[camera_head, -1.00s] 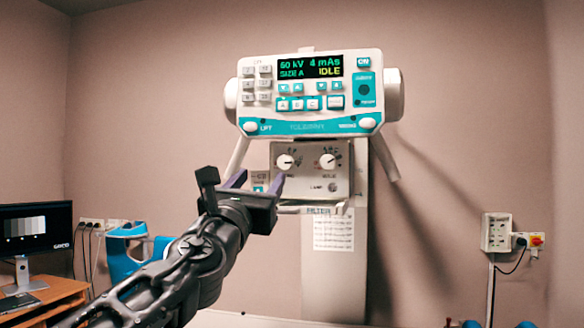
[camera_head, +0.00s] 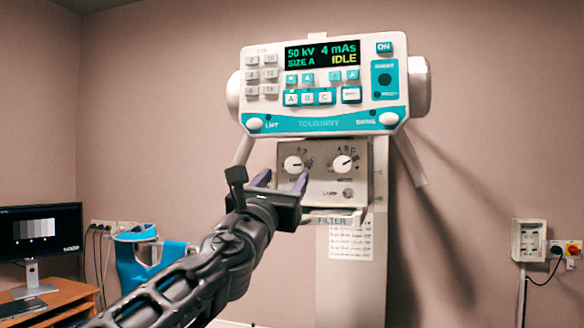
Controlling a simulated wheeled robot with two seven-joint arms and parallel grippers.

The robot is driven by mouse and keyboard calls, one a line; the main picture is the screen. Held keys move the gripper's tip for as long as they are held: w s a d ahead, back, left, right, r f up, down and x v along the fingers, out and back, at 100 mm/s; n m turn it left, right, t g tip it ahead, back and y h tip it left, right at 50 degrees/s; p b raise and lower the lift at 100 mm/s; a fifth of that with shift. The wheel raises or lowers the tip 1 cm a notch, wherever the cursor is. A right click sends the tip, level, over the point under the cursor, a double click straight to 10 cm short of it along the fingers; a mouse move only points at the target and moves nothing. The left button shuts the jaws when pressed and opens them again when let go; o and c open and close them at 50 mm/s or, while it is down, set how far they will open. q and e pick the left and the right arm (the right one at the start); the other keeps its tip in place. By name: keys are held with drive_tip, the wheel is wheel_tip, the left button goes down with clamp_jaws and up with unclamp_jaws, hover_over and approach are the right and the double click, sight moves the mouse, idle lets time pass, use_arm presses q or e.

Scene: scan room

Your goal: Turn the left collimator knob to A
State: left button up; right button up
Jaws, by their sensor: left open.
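The left collimator knob (camera_head: 293,164) is a white round dial on the grey collimator panel (camera_head: 322,190), below the control console. A second white knob (camera_head: 342,163) sits to its right with letters around it. My right gripper is not in view.
The console (camera_head: 322,84) overhangs the panel and its display reads 50 kV, 4 mAs, SIZE A, IDLE. A filter slot label (camera_head: 332,220) and a paper sheet (camera_head: 351,241) are below. A desk with a monitor (camera_head: 40,232) stands far left. A wall socket box (camera_head: 529,240) is at right.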

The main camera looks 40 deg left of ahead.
sight(293, 167)
use_arm(q)
drive_tip(key=p+x, duration=0.1)
drive_tip(key=x, duration=0.5)
drive_tip(key=shift+p, duration=0.3)
drive_tip(key=shift+c, duration=0.3)
clamp_jaws()
